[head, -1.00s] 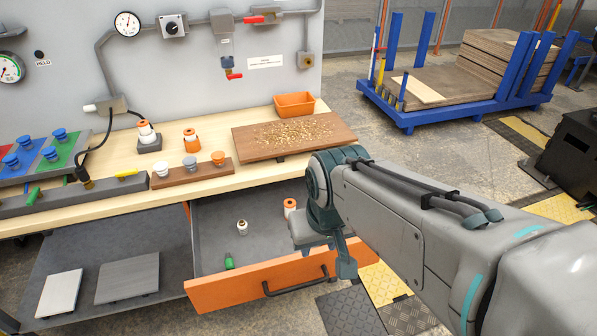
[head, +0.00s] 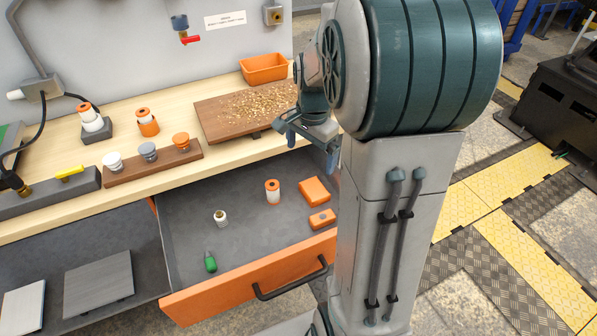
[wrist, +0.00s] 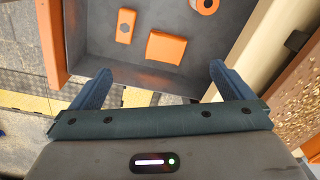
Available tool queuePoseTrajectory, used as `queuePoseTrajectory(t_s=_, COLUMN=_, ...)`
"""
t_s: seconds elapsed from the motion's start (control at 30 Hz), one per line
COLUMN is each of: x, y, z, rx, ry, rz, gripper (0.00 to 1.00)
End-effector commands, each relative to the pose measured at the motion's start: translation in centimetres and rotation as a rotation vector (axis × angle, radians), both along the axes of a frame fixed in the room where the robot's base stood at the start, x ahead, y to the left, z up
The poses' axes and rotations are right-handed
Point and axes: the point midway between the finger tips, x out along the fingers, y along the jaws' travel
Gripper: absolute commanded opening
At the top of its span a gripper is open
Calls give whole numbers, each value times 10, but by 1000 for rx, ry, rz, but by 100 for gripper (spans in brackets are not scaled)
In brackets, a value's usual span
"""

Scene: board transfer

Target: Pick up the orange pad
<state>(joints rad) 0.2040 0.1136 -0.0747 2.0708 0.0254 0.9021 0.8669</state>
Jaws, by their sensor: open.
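A plain orange block (head: 314,190), which looks like the orange pad, lies flat in the right part of the open drawer (head: 240,235). In the wrist view the orange pad (wrist: 166,47) lies ahead of and between my fingers, not touched. A smaller orange piece with a dark spot (head: 321,219) lies beside it, nearer the drawer front; it also shows in the wrist view (wrist: 126,26). My gripper (head: 310,148) is open and empty, above the drawer's right side near the bench edge. Its two blue fingers (wrist: 160,68) are spread wide in the wrist view.
An orange-and-white roll (head: 273,192), a small white spool (head: 220,217) and a green item (head: 210,262) are also in the drawer. A brown board (head: 225,118) with grains lies on the bench beside my gripper. The drawer front has a dark handle (head: 290,284).

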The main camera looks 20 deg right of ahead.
Motion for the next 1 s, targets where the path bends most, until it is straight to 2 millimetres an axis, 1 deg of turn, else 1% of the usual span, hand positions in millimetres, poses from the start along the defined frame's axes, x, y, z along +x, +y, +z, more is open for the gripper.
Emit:
queuePoseTrajectory(t_s=0.03, x=9, y=-12, z=-18, rx=5, ry=17, rz=-80, gripper=100)
queuePoseTrajectory(t_s=0.1, x=18, y=-25, z=-31, rx=8, ry=32, rz=-176, gripper=100)
queuePoseTrajectory(t_s=0.2, x=26, y=-37, z=-44, rx=12, ry=47, rz=-271, gripper=100)
queuePoseTrajectory(t_s=0.3, x=31, y=-44, z=-52, rx=13, ry=54, rz=-323, gripper=100)
queuePoseTrajectory(t_s=0.37, x=32, y=-45, z=-58, rx=14, ry=58, rz=-336, gripper=100)
queuePoseTrajectory(t_s=0.47, x=31, y=-46, z=-74, rx=14, ry=61, rz=-342, gripper=100)
queuePoseTrajectory(t_s=0.6, x=31, y=-45, z=-103, rx=15, ry=61, rz=-340, gripper=100)
queuePoseTrajectory(t_s=0.7, x=31, y=-45, z=-120, rx=14, ry=60, rz=-339, gripper=100)
queuePoseTrajectory(t_s=0.8, x=32, y=-45, z=-132, rx=14, ry=58, rz=-339, gripper=100)
queuePoseTrajectory(t_s=1.0, x=33, y=-43, z=-145, rx=14, ry=58, rz=-338, gripper=100)
